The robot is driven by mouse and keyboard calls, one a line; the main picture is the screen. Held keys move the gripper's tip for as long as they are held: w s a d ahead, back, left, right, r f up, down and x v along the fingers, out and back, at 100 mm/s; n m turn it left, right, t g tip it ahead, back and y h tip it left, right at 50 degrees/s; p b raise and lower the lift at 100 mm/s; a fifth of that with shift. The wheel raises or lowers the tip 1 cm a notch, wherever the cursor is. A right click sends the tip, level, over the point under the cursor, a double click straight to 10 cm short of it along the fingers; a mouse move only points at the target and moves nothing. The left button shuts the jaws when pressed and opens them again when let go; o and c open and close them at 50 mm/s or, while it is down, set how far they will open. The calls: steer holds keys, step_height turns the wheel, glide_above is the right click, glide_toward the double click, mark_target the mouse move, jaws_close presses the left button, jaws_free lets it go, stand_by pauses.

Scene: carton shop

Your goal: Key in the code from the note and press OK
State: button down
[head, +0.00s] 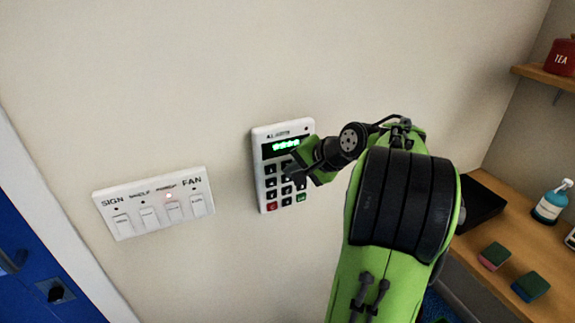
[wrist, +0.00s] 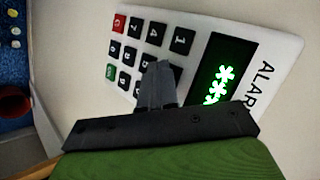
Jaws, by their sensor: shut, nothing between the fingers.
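The white alarm keypad (head: 262,190) is fixed to the wall, and it fills much of the wrist view (wrist: 270,42). Its display (head: 284,146) shows several green asterisks, seen also in the wrist view (wrist: 222,70). The dark number keys sit below, with a red key (head: 271,207) at bottom left and a green key (head: 301,197) at bottom right. My gripper (head: 292,172) is shut and empty, its fingertips (wrist: 158,72) over the keys on the right side, hiding some. I cannot tell whether they touch a key. No note shows in either view.
A blue door (head: 30,265) is at far left. A wooden counter at right holds a bottle (head: 550,205) and sponges (head: 530,286).

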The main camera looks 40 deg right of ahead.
stand_by(0.4)
steer(key=shift+s+a, duration=0.2)
steer(key=shift+s, duration=0.5)
steer(key=shift+s, duration=0.1)
steer(key=shift+s+a+b, duration=0.1)
steer(key=shift+s+a, duration=0.15)
steer(key=shift+s, duration=0.5)
steer(key=shift+s+a+b, duration=0.15)
steer(key=shift+s+a, duration=0.05)
steer(key=shift+s, duration=0.6)
steer(key=shift+s+a+b, duration=0.1)
steer(key=shift+s+a, duration=0.15)
steer(key=shift+s, duration=0.5)
stand_by(0.4)
